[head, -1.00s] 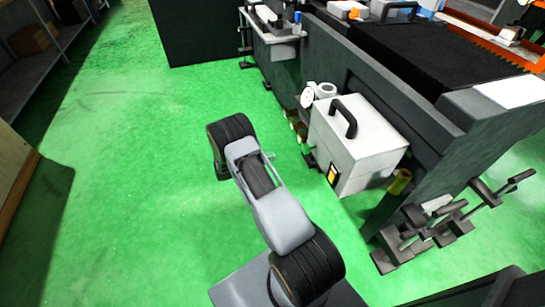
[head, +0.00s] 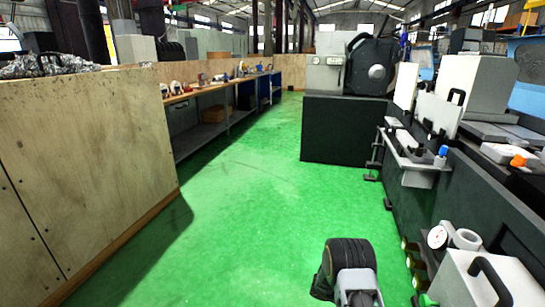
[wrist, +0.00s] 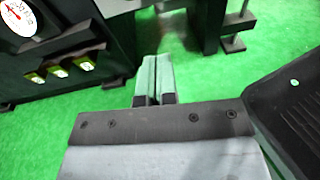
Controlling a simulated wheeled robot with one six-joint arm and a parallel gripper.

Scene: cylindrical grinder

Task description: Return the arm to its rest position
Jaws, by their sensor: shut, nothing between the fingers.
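My gripper (wrist: 156,82) shows in the wrist view, its two grey fingers side by side and closed together with nothing held. It hangs over the green floor, apart from the dark grinder base (wrist: 75,50) at its upper left. In the head view only a part of my arm (head: 350,270) shows at the bottom edge, right of centre. The fingers are not visible in that view.
The grinder (head: 490,190) stands along the right, with a grey box with a black handle (head: 482,283) and a gauge (head: 437,237) low beside it. A wooden panel (head: 85,160) stands on the left. A workbench (head: 225,88) lies beyond it. Green floor (head: 240,200) between them is clear.

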